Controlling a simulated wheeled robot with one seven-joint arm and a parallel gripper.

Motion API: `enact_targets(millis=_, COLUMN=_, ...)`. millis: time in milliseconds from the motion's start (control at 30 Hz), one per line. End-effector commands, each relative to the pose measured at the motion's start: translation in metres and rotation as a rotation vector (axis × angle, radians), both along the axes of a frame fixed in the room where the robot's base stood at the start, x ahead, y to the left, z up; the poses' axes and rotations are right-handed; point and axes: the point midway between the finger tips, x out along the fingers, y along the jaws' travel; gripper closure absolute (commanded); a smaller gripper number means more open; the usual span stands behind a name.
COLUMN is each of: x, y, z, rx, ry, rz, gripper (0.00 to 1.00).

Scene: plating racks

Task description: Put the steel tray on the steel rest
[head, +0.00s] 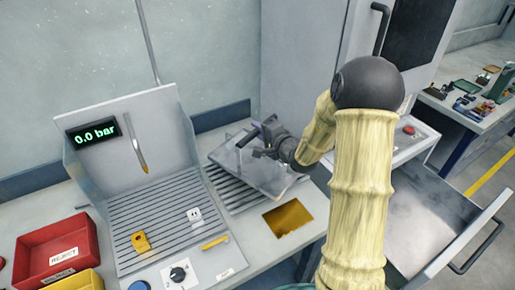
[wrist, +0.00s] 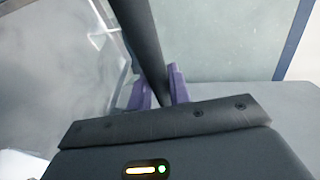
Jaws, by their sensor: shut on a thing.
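The steel tray (head: 262,177) is a flat grey metal plate in the head view, tilted over a slatted grey rack (head: 229,192). My gripper (head: 258,139) is at the tray's far side. In the wrist view, the purple fingers of my gripper (wrist: 160,88) are shut on a dark bar (wrist: 143,40), seemingly the tray's handle. The tray's shiny face (wrist: 60,70) fills the left of that view. The tray hides part of the rack; I cannot tell whether they touch. I cannot tell for sure which slatted surface is the steel rest.
Left of the tray is a slatted station (head: 150,222) with a pressure display (head: 94,133), a yellow block (head: 141,241) and a white block (head: 194,215). A red bin (head: 58,251) stands far left. A yellow-lined opening (head: 288,218) lies in front. A cabinet (head: 300,70) stands behind.

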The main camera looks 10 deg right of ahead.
Motion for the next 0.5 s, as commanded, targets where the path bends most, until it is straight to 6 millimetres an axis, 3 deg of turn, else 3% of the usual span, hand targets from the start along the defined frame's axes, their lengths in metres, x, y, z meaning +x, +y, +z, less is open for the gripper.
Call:
enact_targets(millis=200, x=0.000, y=-0.001, z=-0.018, rx=0.000, ry=-0.004, rz=-0.002, gripper=1.00)
enact_targets(millis=500, x=0.000, y=0.006, z=-0.019, rx=0.001, ry=-0.006, rz=0.009, gripper=1.00)
